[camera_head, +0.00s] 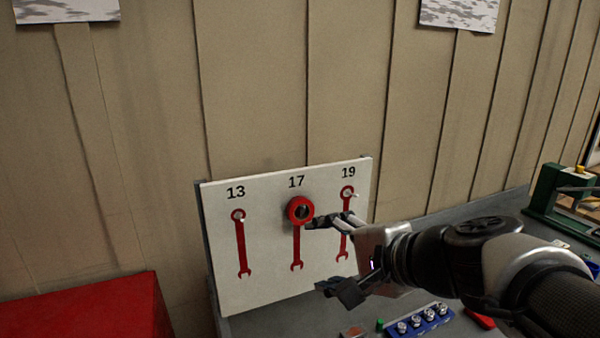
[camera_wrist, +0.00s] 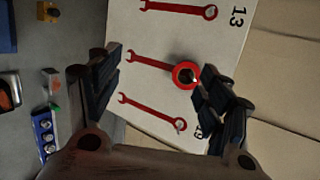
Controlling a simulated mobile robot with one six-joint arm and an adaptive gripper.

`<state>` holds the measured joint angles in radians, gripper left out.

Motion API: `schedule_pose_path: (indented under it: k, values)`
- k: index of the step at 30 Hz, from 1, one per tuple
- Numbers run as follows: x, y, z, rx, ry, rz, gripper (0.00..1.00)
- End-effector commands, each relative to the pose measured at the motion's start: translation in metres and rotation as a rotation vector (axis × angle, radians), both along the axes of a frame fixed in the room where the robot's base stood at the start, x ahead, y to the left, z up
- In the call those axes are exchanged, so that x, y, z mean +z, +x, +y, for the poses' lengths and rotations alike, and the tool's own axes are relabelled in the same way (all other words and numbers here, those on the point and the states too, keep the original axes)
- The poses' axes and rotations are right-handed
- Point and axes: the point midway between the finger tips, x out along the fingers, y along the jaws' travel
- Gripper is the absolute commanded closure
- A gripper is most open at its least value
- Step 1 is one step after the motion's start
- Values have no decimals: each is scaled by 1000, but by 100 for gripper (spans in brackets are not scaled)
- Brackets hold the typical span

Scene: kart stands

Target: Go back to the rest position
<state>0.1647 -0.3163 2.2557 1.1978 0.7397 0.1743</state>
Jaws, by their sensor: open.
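My gripper (camera_head: 330,256) is open in front of the right half of a white board, its fingers spread wide. In the wrist view my gripper (camera_wrist: 158,95) has nothing visible between its fingers except the board behind. A thick red ring (camera_head: 300,210) with a dark centre sits at the top of the red wrench shape under 17. In the wrist view the red ring (camera_wrist: 185,75) is beside the right finger; I cannot tell whether they touch.
The white board (camera_head: 270,268) bears red wrench shapes under 13, 17 and 19. A blue socket holder (camera_head: 425,320) lies on the grey bench, right of the board. A green tool (camera_head: 552,190) stands farther right. A red surface (camera_head: 80,310) is at lower left.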

Motion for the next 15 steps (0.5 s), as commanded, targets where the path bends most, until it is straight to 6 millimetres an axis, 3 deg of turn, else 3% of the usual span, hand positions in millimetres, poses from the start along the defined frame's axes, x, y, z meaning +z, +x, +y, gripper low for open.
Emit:
schedule_pose_path:
  k: [4,9,15]
  values:
    - [-43,-76,6,258,-359,0,28]
    - [-91,-149,-26,521,-769,22,28]
    - [-117,-193,-73,704,-1095,57,28]
